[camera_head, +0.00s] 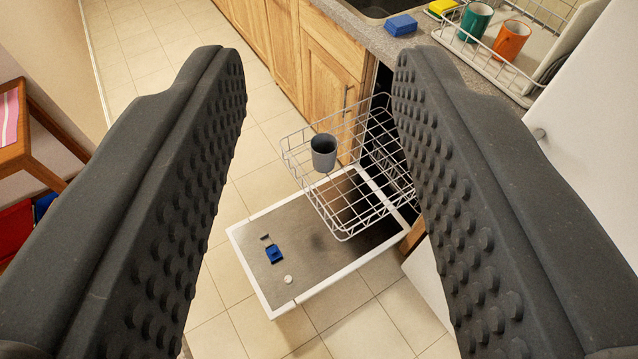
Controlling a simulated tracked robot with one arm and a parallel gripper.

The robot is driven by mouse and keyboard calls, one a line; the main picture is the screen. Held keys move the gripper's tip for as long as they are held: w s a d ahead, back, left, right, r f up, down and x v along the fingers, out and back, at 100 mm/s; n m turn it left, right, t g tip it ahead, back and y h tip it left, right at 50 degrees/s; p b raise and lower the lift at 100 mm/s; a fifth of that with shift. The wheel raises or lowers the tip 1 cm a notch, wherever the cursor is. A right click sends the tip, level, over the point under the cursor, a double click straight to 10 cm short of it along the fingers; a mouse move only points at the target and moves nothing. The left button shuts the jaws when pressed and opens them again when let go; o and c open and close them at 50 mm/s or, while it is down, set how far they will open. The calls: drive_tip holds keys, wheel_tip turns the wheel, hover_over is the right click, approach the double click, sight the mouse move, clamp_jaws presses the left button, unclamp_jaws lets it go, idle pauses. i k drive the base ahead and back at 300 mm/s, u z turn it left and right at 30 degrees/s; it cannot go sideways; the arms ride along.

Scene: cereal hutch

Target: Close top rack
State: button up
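The top rack (345,217) is a white wire basket, slid out of the dishwasher over its lowered door. A grey cup (323,153) sits in it near its left side. The dishwasher door (262,225) lies open and flat, with a metal inner face and white rim. The rack's right end reaches toward the dark dishwasher opening, partly hidden by my right finger. My gripper (308,110) is open and empty, its two dark studded fingers wide apart in the foreground. The rack shows between them, farther away and not touched.
Wooden cabinets (330,85) stand behind the dishwasher. A wooden table (38,150) is at left. Tiled floor (150,50) is clear.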

sight(296, 177)
drive_tip(key=z, duration=0.05)
drive_tip(key=i, duration=0.3)
drive_tip(key=u, duration=0.1)
drive_tip(key=k, duration=1.3)
drive_tip(key=z, duration=0.55)
drive_tip(key=i, duration=1.75)
drive_tip(key=u, duration=0.55)
drive_tip(key=i, duration=0.4)
drive_tip(key=u, duration=0.4)
